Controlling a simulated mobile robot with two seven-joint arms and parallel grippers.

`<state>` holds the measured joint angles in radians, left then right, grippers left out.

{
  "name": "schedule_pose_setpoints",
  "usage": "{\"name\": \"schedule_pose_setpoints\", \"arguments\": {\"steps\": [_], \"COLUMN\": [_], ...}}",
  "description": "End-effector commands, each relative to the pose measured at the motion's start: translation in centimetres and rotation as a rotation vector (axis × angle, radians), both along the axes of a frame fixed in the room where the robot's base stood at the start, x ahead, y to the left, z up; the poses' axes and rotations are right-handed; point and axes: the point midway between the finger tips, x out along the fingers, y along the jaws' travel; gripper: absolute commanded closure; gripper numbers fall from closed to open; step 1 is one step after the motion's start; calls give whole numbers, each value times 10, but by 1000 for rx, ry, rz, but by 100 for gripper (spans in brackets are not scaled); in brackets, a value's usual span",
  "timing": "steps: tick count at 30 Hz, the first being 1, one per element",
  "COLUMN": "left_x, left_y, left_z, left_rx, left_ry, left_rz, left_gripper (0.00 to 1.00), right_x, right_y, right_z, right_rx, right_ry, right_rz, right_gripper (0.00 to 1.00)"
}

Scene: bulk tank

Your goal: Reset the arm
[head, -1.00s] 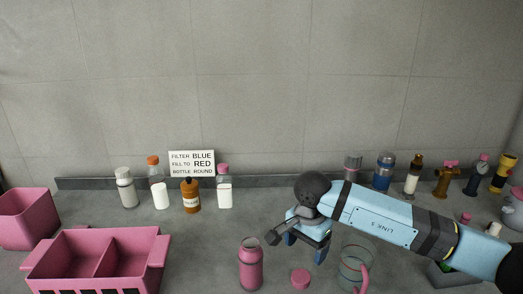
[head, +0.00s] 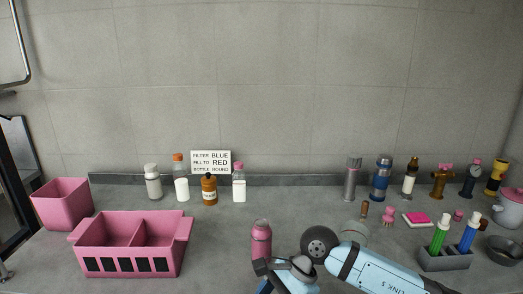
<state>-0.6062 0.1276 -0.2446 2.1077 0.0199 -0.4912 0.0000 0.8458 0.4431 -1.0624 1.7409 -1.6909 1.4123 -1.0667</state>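My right arm comes in from the lower right, and its gripper (head: 268,283) is low in the head view at the bottom edge. One dark and blue finger shows just in front of the lower part of a pink bottle (head: 262,238). I cannot tell whether it touches the bottle, or whether the gripper is open or shut. The bottle stands upright and its lower part is hidden. My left gripper is not in view.
A pink divided crate (head: 188,228) and a pink bin (head: 62,203) stand at left. Several bottles, including a brown one (head: 209,190), stand by a sign (head: 211,161). A grey rack (head: 446,261) with green and blue tubes stands right.

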Motion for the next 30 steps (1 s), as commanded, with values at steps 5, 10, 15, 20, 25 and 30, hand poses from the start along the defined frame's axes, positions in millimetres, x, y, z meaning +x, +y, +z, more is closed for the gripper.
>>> {"name": "schedule_pose_setpoints", "arguments": {"steps": [5,10,15,20,25,30], "left_x": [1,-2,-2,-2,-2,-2], "left_y": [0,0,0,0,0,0], "left_z": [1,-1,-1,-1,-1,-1], "left_rx": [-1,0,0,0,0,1], "left_ry": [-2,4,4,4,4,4], "left_rz": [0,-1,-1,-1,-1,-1], "left_gripper": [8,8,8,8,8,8], "right_x": [-53,-72,-59,-44,-57,-97], "right_y": [54,73,46,-6,-71,-115], "right_z": [14,49,59,25,-48,-116], "right_rx": [384,751,1040,1244,-1260,-946], "right_ry": [365,858,1414,1975,-2335,-1983], "right_rz": [-211,-513,-851,-1181,1376,1151], "right_gripper": [22,22,22,22,22,22]}}
